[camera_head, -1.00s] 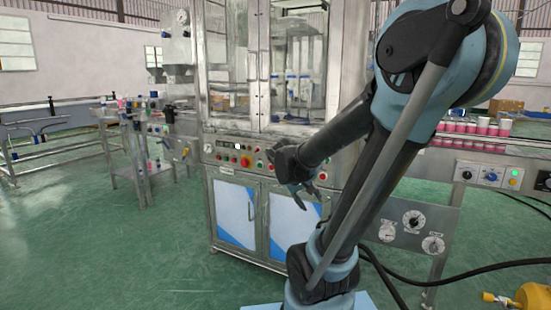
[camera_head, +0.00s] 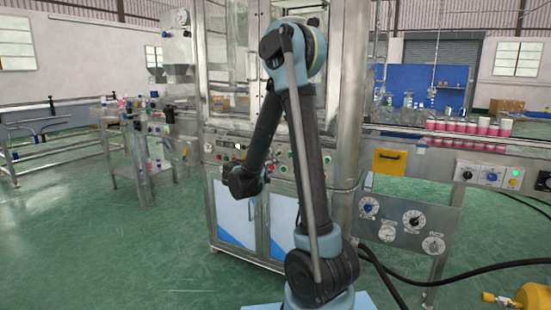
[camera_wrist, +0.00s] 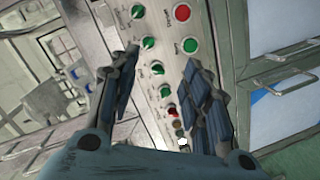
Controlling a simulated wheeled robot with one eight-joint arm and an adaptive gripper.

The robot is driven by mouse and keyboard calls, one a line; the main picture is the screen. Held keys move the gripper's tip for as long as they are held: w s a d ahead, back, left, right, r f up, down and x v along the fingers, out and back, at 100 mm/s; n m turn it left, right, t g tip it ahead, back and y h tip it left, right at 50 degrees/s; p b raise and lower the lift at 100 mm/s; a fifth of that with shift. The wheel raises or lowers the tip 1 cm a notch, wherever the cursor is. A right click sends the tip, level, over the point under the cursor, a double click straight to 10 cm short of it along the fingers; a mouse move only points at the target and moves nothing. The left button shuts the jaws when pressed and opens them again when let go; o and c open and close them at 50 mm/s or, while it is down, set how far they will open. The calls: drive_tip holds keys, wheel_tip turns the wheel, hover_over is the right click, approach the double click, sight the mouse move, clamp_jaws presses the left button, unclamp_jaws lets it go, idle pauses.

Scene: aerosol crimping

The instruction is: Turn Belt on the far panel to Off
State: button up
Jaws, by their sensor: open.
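A grey control panel (camera_head: 213,146) runs across the front of the steel machine, partly hidden by my arm. In the wrist view the panel (camera_wrist: 165,30) appears turned on its side. It carries green knobs, including an upper one (camera_wrist: 137,11), a middle one (camera_wrist: 148,42) and a lower one (camera_wrist: 157,68). Beside them are a red button (camera_wrist: 182,13) and a green button (camera_wrist: 190,47). The labels are too small to read, so I cannot tell which knob is Belt. My gripper (camera_wrist: 161,57) is open and empty, its fingers spread over the panel. No contact with a knob is visible.
Cabinet doors (camera_head: 234,213) lie below the panel. A conveyor with pink-and-white cans (camera_head: 470,127) and another control box (camera_head: 491,176) stand at right. A dial plate (camera_head: 410,240) is below it. Black hoses (camera_head: 450,278) cross the floor. Green floor is open at left.

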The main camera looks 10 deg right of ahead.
drive_tip(key=n+t, duration=0.1)
drive_tip(key=t, duration=0.1)
approach(277, 154)
drive_tip(key=x, duration=0.9)
drive_tip(key=shift+w, duration=0.15)
drive_tip(key=shift+c, duration=0.3)
clamp_jaws()
